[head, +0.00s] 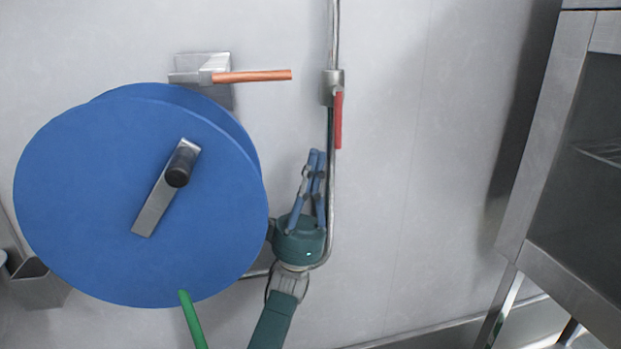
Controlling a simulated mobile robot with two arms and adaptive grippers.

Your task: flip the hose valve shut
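The hose valve (333,87) is a metal body on a thin vertical pipe, right of the middle in the head view. Its red lever (339,120) hangs straight down along the pipe. My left gripper (317,154), green with blue fingers, points up just below and left of the lever. Its fingers converge to tips that look nearly together, with nothing seen between them. The fingertips look apart from the lever in the picture; their depth to the wall is unclear. My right gripper is not in view.
A big blue hose reel (95,200) with a crank (165,190) fills the left, and a green hose (192,320) hangs below. An orange rod (252,76) sticks out above it. A steel cabinet (545,130) stands at the right. The wall (430,170) between is bare.

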